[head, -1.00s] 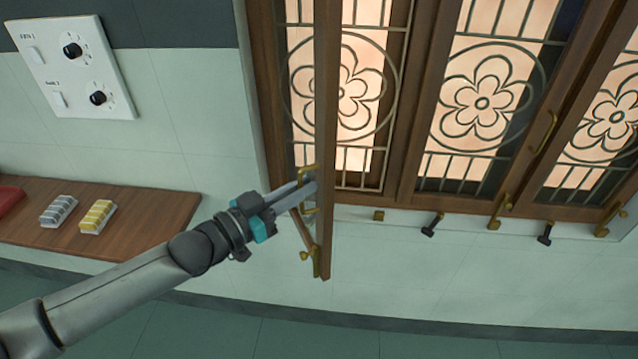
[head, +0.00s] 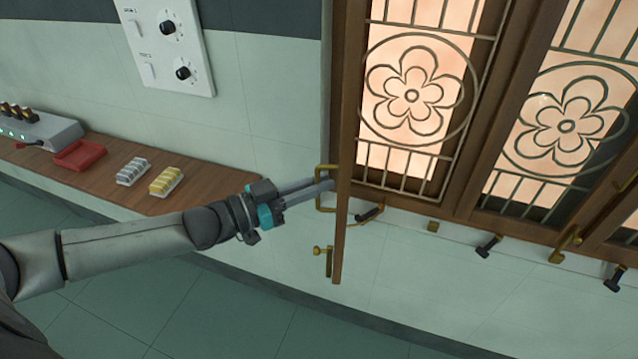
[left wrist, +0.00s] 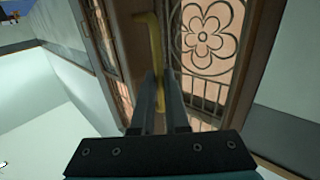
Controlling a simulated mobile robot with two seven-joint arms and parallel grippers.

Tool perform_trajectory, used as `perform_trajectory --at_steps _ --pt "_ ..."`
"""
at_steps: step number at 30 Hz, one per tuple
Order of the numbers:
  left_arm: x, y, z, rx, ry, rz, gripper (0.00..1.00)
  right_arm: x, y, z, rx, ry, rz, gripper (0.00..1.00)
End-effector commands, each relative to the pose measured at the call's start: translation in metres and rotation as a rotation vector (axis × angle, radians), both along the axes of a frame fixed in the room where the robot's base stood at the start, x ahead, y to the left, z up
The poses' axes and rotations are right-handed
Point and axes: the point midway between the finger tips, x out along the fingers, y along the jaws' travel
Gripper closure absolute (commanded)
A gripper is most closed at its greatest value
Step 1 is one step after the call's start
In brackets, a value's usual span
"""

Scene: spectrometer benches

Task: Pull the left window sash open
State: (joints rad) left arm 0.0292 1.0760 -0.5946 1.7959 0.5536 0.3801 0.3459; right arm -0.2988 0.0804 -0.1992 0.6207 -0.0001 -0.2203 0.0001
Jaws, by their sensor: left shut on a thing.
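The left window sash (head: 343,230) is a brown wooden frame, seen almost edge-on in the head view, swung out from the window wall. A brass handle (head: 319,190) is on its left face; it also shows in the left wrist view as a yellow bar (left wrist: 146,45). My left gripper (head: 326,183) is shut on this handle, its fingers reaching in from the left. In the left wrist view the fingers (left wrist: 160,105) lie on either side of the bar. A brass latch (head: 328,260) sits lower on the sash. My right gripper is out of view.
A wooden shelf (head: 215,188) runs along the wall at left, with a red tray (head: 80,155), a grey block (head: 133,171) and a yellow block (head: 166,180). A white panel with knobs (head: 165,45) is above. Dark stays (head: 489,246) stick out below the window. The floor below is clear.

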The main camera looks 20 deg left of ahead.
Motion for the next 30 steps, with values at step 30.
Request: perform_trajectory --at_steps 30 --pt "-0.03 0.023 -0.001 0.002 0.004 0.001 0.75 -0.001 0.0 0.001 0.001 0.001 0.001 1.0"
